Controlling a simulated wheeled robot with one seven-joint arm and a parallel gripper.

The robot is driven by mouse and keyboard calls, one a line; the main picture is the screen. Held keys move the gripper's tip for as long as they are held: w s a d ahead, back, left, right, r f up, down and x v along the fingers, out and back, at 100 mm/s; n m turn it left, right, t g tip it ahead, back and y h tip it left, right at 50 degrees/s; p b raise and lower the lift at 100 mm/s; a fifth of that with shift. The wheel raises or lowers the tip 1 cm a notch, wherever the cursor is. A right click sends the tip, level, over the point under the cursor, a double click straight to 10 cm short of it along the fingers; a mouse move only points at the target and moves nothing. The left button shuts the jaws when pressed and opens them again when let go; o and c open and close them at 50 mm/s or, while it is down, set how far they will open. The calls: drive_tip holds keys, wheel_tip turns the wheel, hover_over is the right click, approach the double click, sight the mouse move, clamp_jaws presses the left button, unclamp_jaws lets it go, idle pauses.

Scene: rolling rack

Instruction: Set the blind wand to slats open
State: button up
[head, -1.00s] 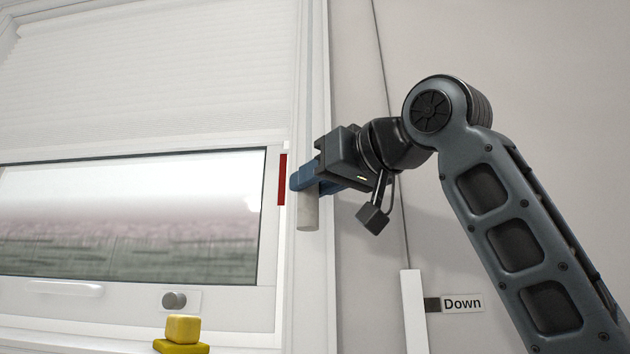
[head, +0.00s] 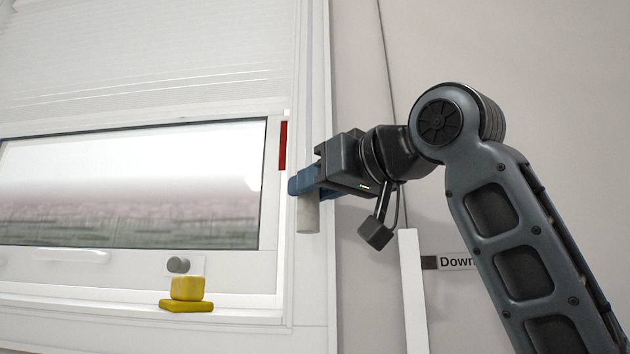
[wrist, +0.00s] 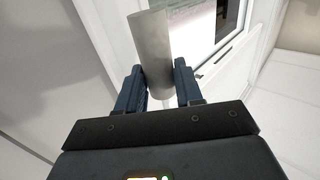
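The blind wand (head: 307,217) is a grey upright rod beside the right edge of the window. Its lower end sticks out below my gripper (head: 307,184). In the wrist view the wand (wrist: 153,50) passes between the two blue fingers of my gripper (wrist: 160,88). The fingers appear shut on it, with no clear gap at either side. The white blind (head: 140,60) covers the upper window. A red strip (head: 283,146) runs upright on the frame, just left of the wand and mostly above the fingers.
The window pane (head: 130,190) lies left of my gripper. A grey knob (head: 178,264) and a stacked yellow block (head: 187,290) are at the lower frame.

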drive_tip(key=o, duration=0.4)
drive_tip(key=shift+d, duration=0.1)
drive_tip(key=b+v, duration=0.1)
drive_tip(key=v, duration=0.6)
drive_tip(key=shift+s+d, duration=0.2)
drive_tip(key=shift+s, duration=0.1)
